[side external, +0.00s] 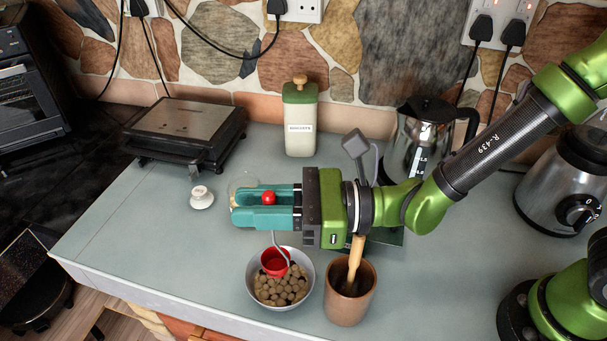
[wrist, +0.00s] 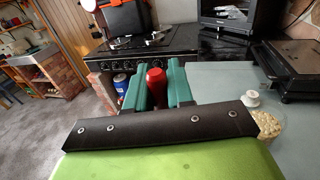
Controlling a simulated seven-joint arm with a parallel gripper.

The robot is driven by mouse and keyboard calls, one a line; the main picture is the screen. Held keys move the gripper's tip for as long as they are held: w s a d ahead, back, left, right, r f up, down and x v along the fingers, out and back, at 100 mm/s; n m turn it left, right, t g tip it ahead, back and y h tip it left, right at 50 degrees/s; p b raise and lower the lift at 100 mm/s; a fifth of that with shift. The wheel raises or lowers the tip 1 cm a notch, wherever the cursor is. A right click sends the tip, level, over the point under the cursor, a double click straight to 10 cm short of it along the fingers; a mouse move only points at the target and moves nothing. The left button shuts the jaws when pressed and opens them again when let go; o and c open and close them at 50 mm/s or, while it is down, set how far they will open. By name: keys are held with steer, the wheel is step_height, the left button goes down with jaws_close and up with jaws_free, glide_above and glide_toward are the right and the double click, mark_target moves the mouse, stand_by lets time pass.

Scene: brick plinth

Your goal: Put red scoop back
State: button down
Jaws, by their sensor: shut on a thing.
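The red scoop has a red handle (side external: 268,198), a thin grey stem and a red cup (side external: 275,262). My gripper (side external: 246,206), with teal fingers, is shut on the handle, which sticks up between the fingers. In the wrist view the handle (wrist: 154,82) stands between the teal fingers (wrist: 156,88). The stem hangs down from the fingers. The cup is at the grey bowl (side external: 312,272) of round brown pieces, just over or touching them; I cannot tell which.
A brown cup (side external: 338,303) with a wooden tool stands right of the bowl. A glass bowl (side external: 236,184) is partly hidden behind my fingers. A small white knobbed piece (side external: 201,197), a green-topped canister (side external: 300,125) and a metal kettle (side external: 410,140) stand farther back. The left front counter is clear.

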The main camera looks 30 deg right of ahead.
steer(key=w+a+f+n+g+y, duration=0.1)
steer(key=w+a+n+g, duration=0.15)
steer(key=w+a, duration=0.55)
step_height(320, 180, down, 10)
steer(key=w+d, duration=0.1)
steer(key=shift+w+f+g+y, duration=0.15)
steer(key=shift+w+g+y, duration=0.15)
steer(key=shift+w+g, duration=0.15)
steer(key=shift+f, duration=0.15)
steer(key=c, duration=1)
jaws_free()
